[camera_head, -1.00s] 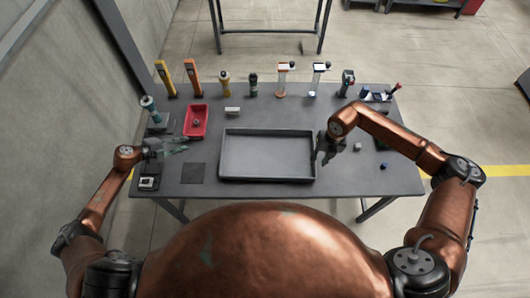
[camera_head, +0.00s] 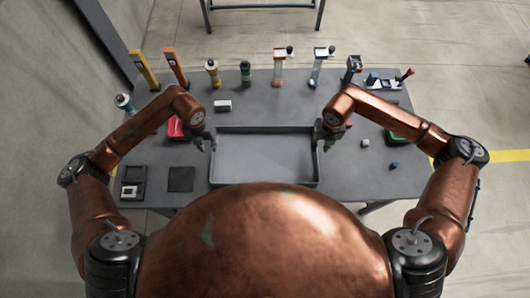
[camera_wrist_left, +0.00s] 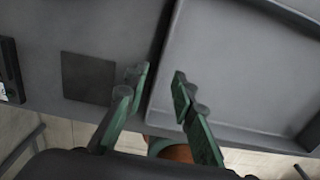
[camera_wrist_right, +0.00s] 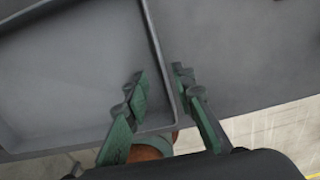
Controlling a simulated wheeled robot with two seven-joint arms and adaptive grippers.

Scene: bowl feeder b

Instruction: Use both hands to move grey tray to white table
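The grey tray (camera_head: 262,184) lies flat and empty on the dark grey workbench (camera_head: 400,180), in front of my body. My left gripper (camera_head: 207,143) is at the tray's left wall. In the left wrist view its green fingers (camera_wrist_left: 160,87) are apart, on either side of that wall. My right gripper (camera_head: 325,142) is at the right wall. In the right wrist view its fingers (camera_wrist_right: 160,83) are also apart, with the wall between them. My body hides part of the bench's front edge. A table frame (camera_head: 262,6) shows at the top; no white top can be made out.
Several tools and bottles, including a yellow one (camera_head: 145,70), line the bench's back edge. A red bin (camera_head: 174,128) is partly behind my left arm. A white block (camera_head: 222,105) lies behind the tray. A small blue part (camera_head: 394,166) lies to the right.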

